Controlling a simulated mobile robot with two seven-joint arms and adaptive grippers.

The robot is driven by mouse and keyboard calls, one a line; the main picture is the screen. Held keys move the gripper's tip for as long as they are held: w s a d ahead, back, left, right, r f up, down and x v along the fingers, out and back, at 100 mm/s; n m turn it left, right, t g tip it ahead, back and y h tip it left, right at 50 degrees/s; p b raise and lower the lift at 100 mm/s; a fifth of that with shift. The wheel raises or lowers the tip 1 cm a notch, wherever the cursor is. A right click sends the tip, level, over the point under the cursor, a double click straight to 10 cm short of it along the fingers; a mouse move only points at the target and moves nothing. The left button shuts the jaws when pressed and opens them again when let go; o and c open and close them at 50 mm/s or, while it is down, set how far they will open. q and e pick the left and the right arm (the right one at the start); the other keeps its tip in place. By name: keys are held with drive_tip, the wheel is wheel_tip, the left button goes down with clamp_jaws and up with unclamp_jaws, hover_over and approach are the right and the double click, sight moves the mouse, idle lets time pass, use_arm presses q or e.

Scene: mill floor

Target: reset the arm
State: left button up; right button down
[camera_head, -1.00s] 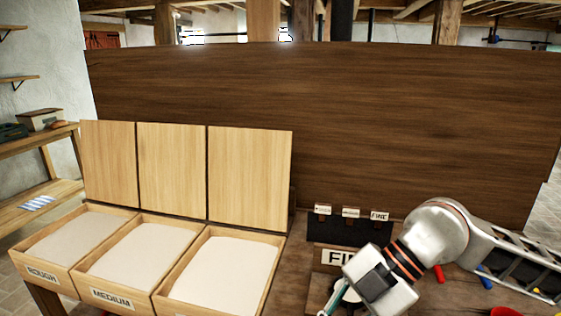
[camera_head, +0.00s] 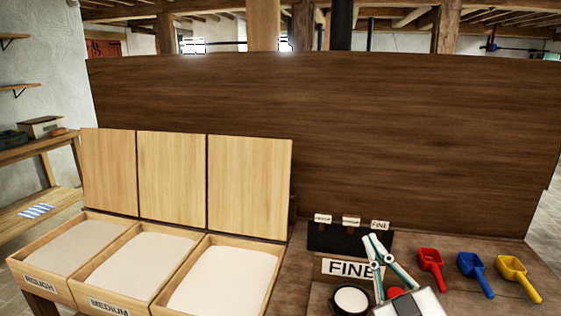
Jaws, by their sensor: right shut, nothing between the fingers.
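My right gripper (camera_head: 374,240) is at the lower right of the head view. Its teal-edged fingers point up and left, in front of the black label rack and the FINE sign (camera_head: 345,267). The fingers are shut at the tips with nothing between them. A small red thing (camera_head: 396,293) shows partly behind the gripper. My left gripper is not in view.
Three open wooden bins of pale meal stand at left, including ROUGH (camera_head: 66,248) and MEDIUM (camera_head: 140,258). A dark cup with white contents (camera_head: 351,299) sits beside the gripper. Red (camera_head: 430,268), blue (camera_head: 474,273) and yellow (camera_head: 517,276) scoops lie right. A dark board (camera_head: 400,140) stands behind.

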drive_tip(key=s+d+f+g+h, duration=0.2)
drive_tip(key=d+f, duration=0.2)
drive_tip(key=f, duration=0.2)
drive_tip(key=s+d+f+m+g+h, duration=0.1)
drive_tip(key=s+d+f+g+h, duration=0.1)
drive_tip(key=d+f, duration=0.2)
drive_tip(key=s+d+f+m+g+h, duration=0.1)
drive_tip(key=s+d+f+g+h, duration=0.1)
drive_tip(key=f, duration=0.7)
drive_tip(key=shift+s+d+f+g+h, duration=0.15)
drive_tip(key=shift+d+g+h, duration=0.35)
drive_tip(key=shift+d, duration=0.6)
drive_tip(key=s+d+f+n+g+h, duration=0.1)
drive_tip(key=s+d+f+g, duration=0.2)
drive_tip(key=s+f, duration=0.35)
drive_tip(key=s+d+f+n+g, duration=0.1)
drive_tip(key=s+d+f+g, duration=0.3)
drive_tip(key=s, duration=0.3)
drive_tip(key=w+a+f+m+t+y, duration=0.1)
drive_tip(key=a+f+m+t+y, duration=0.2)
drive_tip(key=a+f+y, duration=0.4)
drive_tip(key=a+f, duration=0.8)
drive_tip(key=a, duration=0.2)
drive_tip(key=shift+t, duration=0.4)
drive_tip(key=shift+w+f, duration=0.1)
